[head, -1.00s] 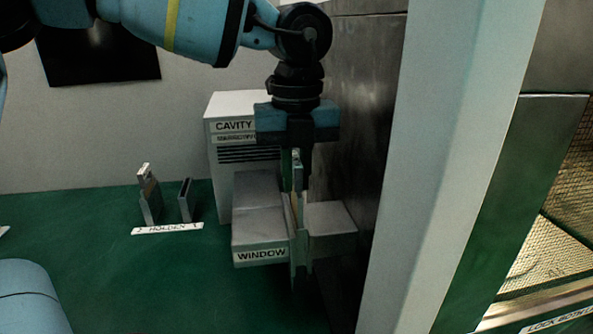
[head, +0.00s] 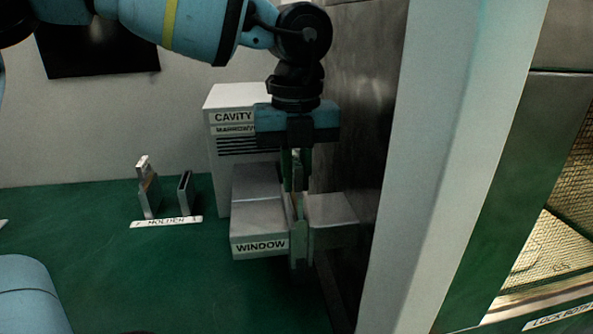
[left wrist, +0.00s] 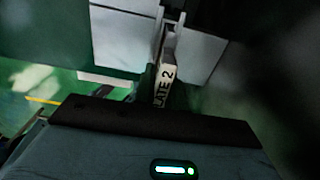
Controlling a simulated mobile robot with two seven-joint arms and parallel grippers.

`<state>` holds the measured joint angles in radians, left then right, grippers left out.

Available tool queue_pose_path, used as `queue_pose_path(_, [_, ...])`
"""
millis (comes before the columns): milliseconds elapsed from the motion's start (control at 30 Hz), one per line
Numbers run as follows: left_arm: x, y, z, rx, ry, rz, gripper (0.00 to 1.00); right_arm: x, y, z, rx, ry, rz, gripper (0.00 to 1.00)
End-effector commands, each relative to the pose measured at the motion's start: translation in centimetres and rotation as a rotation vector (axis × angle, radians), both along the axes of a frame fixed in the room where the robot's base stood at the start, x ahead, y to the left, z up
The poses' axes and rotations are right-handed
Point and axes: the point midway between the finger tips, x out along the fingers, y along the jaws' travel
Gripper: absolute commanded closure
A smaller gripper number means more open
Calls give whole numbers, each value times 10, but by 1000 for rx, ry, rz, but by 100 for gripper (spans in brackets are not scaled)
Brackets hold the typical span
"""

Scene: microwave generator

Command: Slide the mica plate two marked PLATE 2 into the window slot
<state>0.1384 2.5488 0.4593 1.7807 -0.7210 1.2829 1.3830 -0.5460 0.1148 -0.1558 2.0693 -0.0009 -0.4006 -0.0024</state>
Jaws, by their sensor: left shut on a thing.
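The window fixture (head: 260,245) is a pair of grey blocks with an upright slot between them, labelled WINDOW on its front. My left gripper (head: 298,185) points down over this slot and is shut on the mica plate two (left wrist: 164,86). The plate's white end reads "LATE 2" in the left wrist view, with the first letter hidden. The plate stands upright in line with the gap between the blocks. The fingers hide much of it in the head view, so I cannot tell how deep it sits. My right gripper is not in view.
A white cabinet labelled CAVITY (head: 225,135) stands behind the window fixture. A dark metal wall (head: 350,130) rises close on the right. The green bench in front is clear.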

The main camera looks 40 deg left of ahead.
Motion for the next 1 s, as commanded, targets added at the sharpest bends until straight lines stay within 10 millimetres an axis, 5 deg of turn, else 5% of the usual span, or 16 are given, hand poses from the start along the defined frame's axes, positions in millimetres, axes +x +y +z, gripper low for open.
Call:
queue_pose_path(867, [0, 0, -16, 0, 0, 0, 100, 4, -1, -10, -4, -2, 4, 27])
queue_pose_path(900, [0, 0, -15, 0, 0, 0, 85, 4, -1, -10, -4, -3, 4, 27])
queue_pose_path(1000, [0, 0, -15, 0, 0, 0, 72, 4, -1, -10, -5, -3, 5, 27])
